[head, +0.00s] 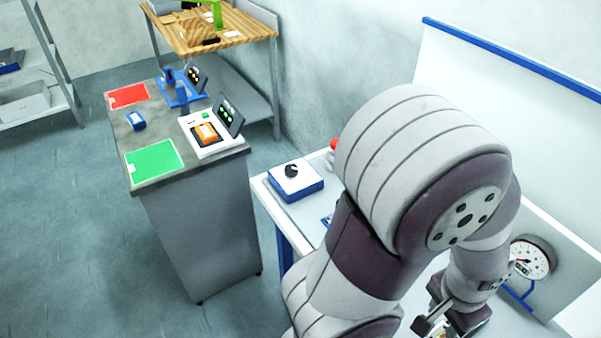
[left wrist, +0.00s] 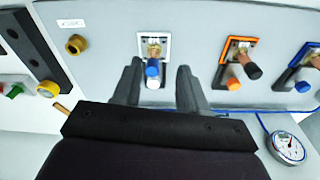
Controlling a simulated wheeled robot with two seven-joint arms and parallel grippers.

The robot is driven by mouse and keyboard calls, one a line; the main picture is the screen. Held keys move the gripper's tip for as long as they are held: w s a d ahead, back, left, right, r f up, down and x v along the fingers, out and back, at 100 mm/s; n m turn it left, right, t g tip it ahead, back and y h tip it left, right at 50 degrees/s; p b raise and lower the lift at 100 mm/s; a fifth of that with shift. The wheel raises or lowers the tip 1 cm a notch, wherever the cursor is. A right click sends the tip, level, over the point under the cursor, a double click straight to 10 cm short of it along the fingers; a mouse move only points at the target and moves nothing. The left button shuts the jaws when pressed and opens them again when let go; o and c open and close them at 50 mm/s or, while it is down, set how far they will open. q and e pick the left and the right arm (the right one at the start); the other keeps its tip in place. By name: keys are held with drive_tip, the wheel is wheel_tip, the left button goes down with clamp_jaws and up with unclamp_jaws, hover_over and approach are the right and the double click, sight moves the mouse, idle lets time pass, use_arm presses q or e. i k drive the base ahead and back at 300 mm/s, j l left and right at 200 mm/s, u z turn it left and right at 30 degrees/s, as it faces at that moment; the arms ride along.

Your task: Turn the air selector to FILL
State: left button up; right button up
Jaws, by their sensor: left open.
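In the left wrist view, my left gripper (left wrist: 158,72) is open, its two fingers pointing at a wall panel. Between the fingers shows a brass fitting (left wrist: 153,49) on a white plate, with a blue knob (left wrist: 152,68) and a white and blue end below it. I cannot tell whether the fingers touch it. No FILL marking is readable, so I cannot tell for sure which control is the air selector. In the head view my left gripper (head: 446,322) is low at the right, partly cut off, and my arm hides the panel controls.
In the head view, a blue and white box with a black knob (head: 291,171) stands on the bench.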

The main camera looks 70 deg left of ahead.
sight(291, 171)
drive_tip(key=k+j+u, duration=0.15)
drive_tip(key=u, duration=2.15)
